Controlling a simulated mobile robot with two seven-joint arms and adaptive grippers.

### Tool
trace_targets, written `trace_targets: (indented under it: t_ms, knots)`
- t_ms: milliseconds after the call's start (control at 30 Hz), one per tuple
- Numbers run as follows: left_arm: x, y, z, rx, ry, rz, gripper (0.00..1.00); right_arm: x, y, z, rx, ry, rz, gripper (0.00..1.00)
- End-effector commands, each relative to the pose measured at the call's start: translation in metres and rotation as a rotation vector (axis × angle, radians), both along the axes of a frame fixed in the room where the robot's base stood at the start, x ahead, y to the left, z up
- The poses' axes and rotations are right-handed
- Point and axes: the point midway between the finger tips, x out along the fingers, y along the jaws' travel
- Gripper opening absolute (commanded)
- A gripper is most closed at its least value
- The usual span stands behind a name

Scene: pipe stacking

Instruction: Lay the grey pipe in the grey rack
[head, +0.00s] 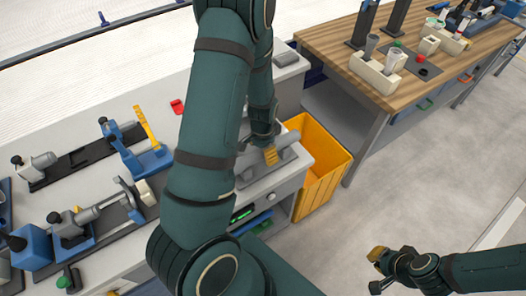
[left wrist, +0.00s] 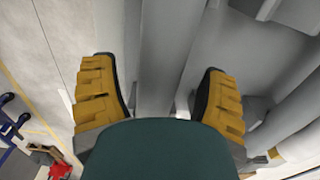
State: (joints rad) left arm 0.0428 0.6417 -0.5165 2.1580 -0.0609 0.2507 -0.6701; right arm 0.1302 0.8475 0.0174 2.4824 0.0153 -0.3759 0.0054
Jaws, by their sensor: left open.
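My left gripper (head: 268,152) is low over the grey rack (head: 246,181) on the bench end by the yellow bin. In the left wrist view, the yellow fingertips (left wrist: 160,95) are spread wide, with a grey pipe (left wrist: 167,50) running between them; no contact on either side shows. A second grey pipe-like bar (left wrist: 297,112) lies to the right of the fingers. In the head view a grey pipe (head: 292,161) shows beside the gripper, and my arm hides part of the rack. My right gripper (head: 376,269) is open and empty over the floor at the lower right.
The yellow bin (head: 322,165) stands against the bench end. Blue and grey tools (head: 148,160) and a red piece (head: 177,106) are on the left bench. A wooden table (head: 345,52) with parts is at the upper right. The grey floor between is clear.

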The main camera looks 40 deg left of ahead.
Motion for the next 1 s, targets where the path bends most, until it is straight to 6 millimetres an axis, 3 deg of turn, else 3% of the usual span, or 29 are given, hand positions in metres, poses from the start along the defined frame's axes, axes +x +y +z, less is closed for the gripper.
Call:
trace_targets:
  t_ms: [533, 733, 1000]
  knots:
    - [0.001, -0.001, 0.098, -0.001, -0.004, -0.001, 0.74, 0.000, 0.000, 0.000, 0.000, 0.000, 0.000, 0.00]
    - [0.000, -0.001, 0.112, -0.001, -0.002, -0.001, 0.74, 0.000, 0.000, 0.000, 0.000, 0.000, 0.000, 0.00]
    - [0.000, -0.003, 0.110, -0.002, 0.000, 0.001, 0.74, 0.000, 0.000, -0.001, 0.000, 0.000, 0.000, 0.00]
